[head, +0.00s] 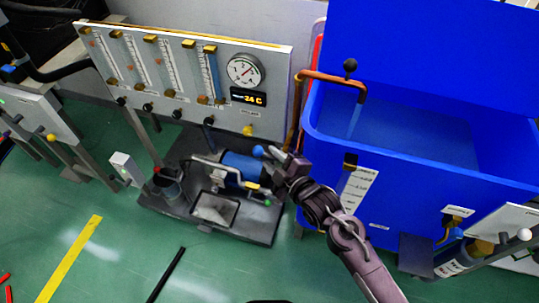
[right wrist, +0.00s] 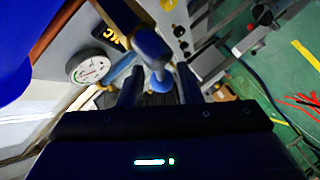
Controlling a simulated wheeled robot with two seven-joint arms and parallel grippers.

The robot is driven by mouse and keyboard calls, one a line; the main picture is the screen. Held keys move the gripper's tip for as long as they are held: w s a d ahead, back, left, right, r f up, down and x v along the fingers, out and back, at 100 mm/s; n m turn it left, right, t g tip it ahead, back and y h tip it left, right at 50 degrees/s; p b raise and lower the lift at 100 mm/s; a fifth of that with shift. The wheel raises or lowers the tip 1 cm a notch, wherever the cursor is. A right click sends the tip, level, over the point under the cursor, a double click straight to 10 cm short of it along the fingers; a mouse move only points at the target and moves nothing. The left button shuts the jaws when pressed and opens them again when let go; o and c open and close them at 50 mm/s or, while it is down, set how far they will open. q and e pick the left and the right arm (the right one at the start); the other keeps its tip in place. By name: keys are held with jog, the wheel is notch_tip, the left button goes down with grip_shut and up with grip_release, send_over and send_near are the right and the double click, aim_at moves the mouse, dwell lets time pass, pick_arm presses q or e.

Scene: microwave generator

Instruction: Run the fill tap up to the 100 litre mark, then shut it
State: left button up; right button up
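The blue tank (head: 420,200) stands at the right. A copper pipe (head: 335,78) with a black knob (head: 350,66) bends over its rim, and a thin pale streak hangs below the spout, like running water. A white level scale (head: 358,188) is on the tank's front; its figures are too small to read. A blue ball handle (head: 258,151) shows at my right gripper (head: 284,160). In the right wrist view the ball (right wrist: 152,46) is just beyond the gripper's two separated fingers (right wrist: 158,88). I cannot tell whether they touch its stem. My left gripper is out of view.
A panel (head: 275,62) with several flow tubes, a dial gauge (head: 245,70) and a 24 C display (head: 248,97) stands at the back. A blue motor unit (head: 238,168) sits on a grey base below.

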jog(key=shift+x, duration=1.1)
jog(key=shift+c, duration=0.3)
grip_shut()
